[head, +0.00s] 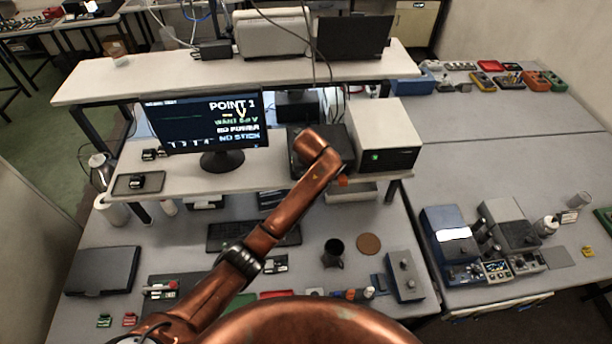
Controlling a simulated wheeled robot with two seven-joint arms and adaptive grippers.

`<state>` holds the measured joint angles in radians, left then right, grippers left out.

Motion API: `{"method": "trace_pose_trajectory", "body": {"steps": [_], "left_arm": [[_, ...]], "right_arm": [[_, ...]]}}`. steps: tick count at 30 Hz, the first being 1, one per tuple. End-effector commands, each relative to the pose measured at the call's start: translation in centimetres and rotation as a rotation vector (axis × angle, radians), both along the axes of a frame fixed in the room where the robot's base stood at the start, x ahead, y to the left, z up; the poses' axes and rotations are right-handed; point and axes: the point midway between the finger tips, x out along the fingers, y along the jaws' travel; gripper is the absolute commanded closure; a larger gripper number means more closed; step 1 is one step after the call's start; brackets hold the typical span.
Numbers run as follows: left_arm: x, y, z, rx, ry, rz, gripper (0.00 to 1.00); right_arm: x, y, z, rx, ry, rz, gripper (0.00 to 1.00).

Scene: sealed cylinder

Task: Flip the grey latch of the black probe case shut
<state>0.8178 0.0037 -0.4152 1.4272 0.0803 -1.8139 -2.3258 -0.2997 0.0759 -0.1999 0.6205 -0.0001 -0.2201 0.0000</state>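A dark, flat, closed-looking case (103,270) lies at the left of the near bench and may be the black probe case. I cannot make out a grey latch on it. My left arm comes in from the lower left and crosses the bench well to the right of this case. It ends over the raised shelf, in front of a black box-shaped thing (300,143) that it partly hides. No fingers of my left gripper can be made out. My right gripper does not show.
A monitor (205,122) and a white-and-black instrument (383,135) stand on the shelf. A dark mug (333,252), a brown round mat (368,244) and a grey box (404,276) are on the bench below. A keyboard (228,237) lies behind my arm.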

Motion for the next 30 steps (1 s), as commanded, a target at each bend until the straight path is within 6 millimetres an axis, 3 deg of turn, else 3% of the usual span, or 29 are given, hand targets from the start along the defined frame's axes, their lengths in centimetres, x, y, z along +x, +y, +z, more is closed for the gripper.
{"method": "trace_pose_trajectory", "body": {"steps": [22,23,30], "left_arm": [[0.74,0.16,0.21,-0.020,0.089,0.002,1.00],[0.74,0.16,0.21,-0.020,0.089,0.002,0.75],[0.72,0.16,0.19,-0.019,0.089,0.003,0.58]], "right_arm": [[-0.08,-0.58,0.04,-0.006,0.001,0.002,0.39],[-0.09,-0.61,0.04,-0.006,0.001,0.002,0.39],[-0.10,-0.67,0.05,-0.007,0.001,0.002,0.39]]}}
